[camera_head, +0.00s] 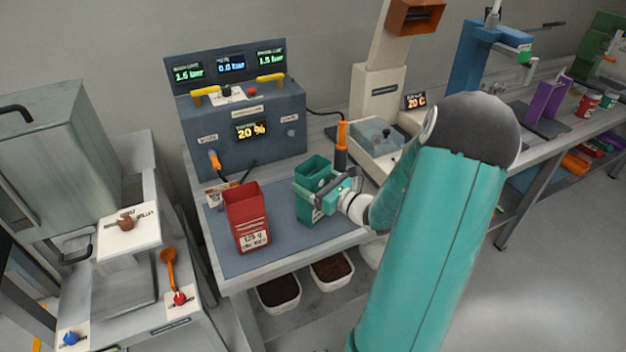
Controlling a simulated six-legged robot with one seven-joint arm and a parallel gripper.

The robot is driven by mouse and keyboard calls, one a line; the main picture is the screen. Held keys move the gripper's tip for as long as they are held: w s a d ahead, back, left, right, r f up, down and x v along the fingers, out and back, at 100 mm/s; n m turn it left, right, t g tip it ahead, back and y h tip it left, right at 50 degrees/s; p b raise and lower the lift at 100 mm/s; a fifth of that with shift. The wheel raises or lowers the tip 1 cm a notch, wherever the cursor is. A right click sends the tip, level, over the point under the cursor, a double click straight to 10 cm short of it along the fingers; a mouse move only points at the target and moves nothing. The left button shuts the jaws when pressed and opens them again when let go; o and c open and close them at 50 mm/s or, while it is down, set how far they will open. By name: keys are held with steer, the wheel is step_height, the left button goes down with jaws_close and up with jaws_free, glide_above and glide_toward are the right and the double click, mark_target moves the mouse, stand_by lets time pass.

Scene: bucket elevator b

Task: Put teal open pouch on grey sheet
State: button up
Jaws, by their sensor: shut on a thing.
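The teal open pouch (304,207) is upright at the middle of the bench, its open top facing up. My gripper (326,190) is shut on the pouch from its right side and hides part of that side. The grey sheet (290,247) lies flat on the bench top, and the pouch is over its middle part. I cannot tell whether the bottom of the pouch touches the sheet or is slightly above it.
A red open pouch (246,220) stands on the sheet to the left. A grey control box (240,125) with displays is behind. An orange-handled tool (341,145) stands upright behind my gripper. Two bins (280,293) of dark grains sit below the bench edge.

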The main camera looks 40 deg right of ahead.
steer(key=shift+f, duration=0.15)
steer(key=o, duration=0.7)
steer(key=s, duration=0.8)
steer(key=s+d, duration=0.1)
steer(key=s, duration=0.3)
steer(key=shift+d, duration=0.1)
